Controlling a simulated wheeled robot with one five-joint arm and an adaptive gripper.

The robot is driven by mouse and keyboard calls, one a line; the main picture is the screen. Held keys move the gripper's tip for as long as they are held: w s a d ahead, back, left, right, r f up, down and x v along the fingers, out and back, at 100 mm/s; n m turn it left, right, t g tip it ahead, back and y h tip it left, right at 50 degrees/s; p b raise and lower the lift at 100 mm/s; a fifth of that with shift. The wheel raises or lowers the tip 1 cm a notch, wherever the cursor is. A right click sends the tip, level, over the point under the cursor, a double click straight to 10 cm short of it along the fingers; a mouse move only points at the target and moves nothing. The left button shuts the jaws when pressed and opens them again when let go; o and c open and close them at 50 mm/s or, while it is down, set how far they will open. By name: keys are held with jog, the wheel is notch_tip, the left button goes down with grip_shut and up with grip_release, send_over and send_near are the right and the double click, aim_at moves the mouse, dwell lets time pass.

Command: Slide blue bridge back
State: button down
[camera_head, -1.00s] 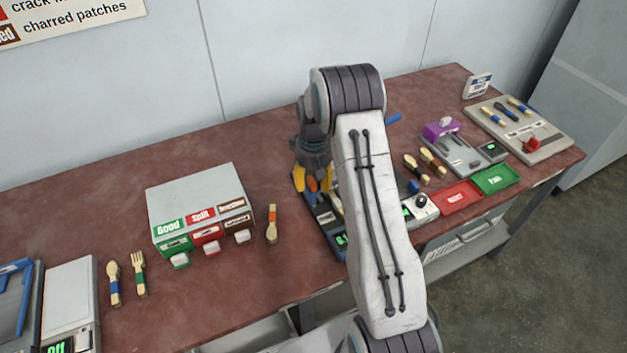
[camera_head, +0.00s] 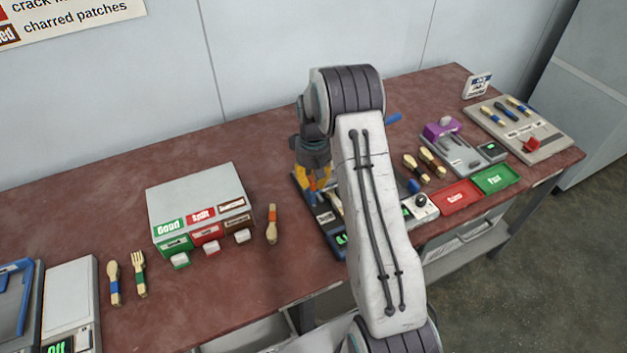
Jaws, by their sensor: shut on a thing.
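My gripper (camera_head: 316,183), with yellow fingers pointing down, is over the back end of a dark blue-edged device (camera_head: 326,217) at the middle of the table. It is shut on a small part with a bit of orange showing between the fingers, which I take to be the blue bridge. Most of the bridge is hidden by the fingers and the arm. The device has a pale label and a green-lit display at its front. My arm covers its right side.
To the right are a purple bridge device (camera_head: 443,131), a red tray (camera_head: 461,196) and a green tray (camera_head: 497,179). Bare table lies behind the gripper.

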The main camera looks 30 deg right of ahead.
jog(key=shift+w+p, duration=1.05)
jog(key=shift+w, duration=3.6)
jog(key=c, duration=1)
grip_release()
jog(key=shift+w, duration=0.15)
jog(key=shift+r, duration=0.1)
jog(key=shift+r, duration=0.3)
jog(key=r, duration=1.1)
jog(key=shift+a+r, duration=0.1)
jog(key=shift+a, duration=0.1)
